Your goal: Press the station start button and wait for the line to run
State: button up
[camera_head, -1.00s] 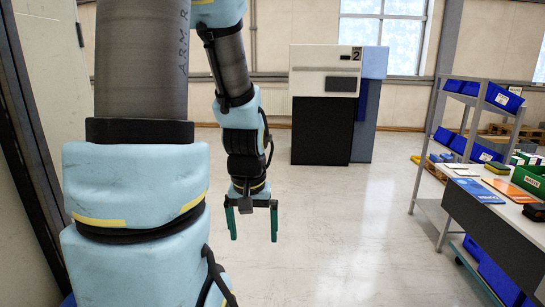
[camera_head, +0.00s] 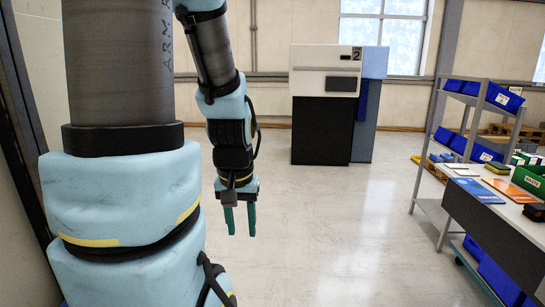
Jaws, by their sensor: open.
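My gripper (camera_head: 241,220) hangs fingers down over the open floor, left of the middle of the view. Its two green fingers are apart, with nothing between them. I cannot make out a start button in this view. A white, black and blue machine cabinet (camera_head: 325,112) marked 2 stands at the back, well beyond my gripper. It has a small dark panel on its white upper front. No running line can be made out.
A grey shelf rack (camera_head: 418,203) with several blue bins stands at the right. A table (camera_head: 492,228) in front of it bears a green bin (camera_head: 530,181), a blue flat item (camera_head: 476,190) and an orange one (camera_head: 510,191). The middle floor (camera_head: 330,235) is clear.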

grip_shut()
dwell(1.0)
